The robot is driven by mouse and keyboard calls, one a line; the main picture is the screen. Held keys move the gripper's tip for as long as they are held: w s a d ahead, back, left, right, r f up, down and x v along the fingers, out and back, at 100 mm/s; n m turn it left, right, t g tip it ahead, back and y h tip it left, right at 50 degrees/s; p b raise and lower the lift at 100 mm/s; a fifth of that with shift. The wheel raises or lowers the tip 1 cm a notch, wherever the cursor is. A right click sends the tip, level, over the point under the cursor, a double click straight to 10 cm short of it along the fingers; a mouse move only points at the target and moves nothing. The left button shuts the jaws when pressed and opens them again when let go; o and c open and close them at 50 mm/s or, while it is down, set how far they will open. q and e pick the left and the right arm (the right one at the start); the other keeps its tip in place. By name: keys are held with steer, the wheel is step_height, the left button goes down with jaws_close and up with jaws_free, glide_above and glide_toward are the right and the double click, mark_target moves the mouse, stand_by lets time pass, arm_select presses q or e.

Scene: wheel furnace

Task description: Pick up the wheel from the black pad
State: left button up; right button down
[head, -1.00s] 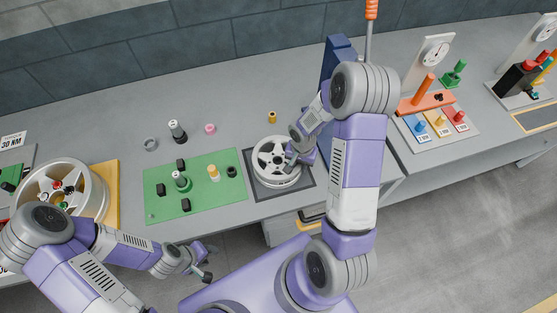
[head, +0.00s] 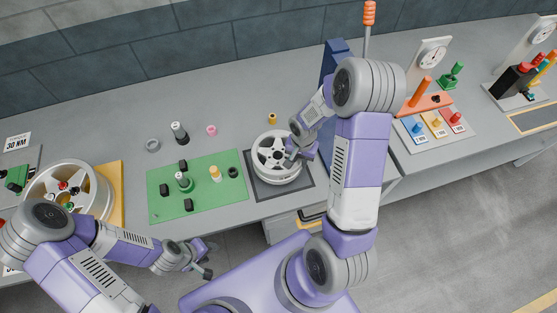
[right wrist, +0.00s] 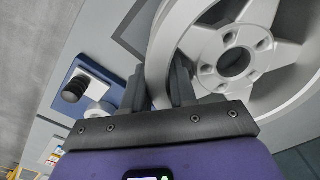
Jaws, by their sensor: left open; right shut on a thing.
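The silver five-spoke wheel (head: 268,159) lies flat over the black pad (head: 302,187) on the grey bench in the head view. My right gripper (head: 291,158) is at the wheel's right side. In the right wrist view, its two fingers (right wrist: 160,90) straddle the wheel's rim and are shut on it; the wheel (right wrist: 275,70) fills the right of that view. Whether the wheel is clear of the pad cannot be told. My left gripper (head: 208,262) is open and empty in front of the bench's front edge.
A green mat (head: 200,207) with several small parts lies left of the pad. A larger wheel (head: 52,182) stands on a yellow board (head: 117,188) at far left. A blue upright post (head: 331,62) stands behind my right arm. Loose small parts lie behind the mat.

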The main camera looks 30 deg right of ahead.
steer(key=shift+w+r+p, duration=0.1)
steer(key=shift+r+p, duration=0.6)
steer(key=shift+r, duration=0.6)
steer(key=shift+a, duration=0.1)
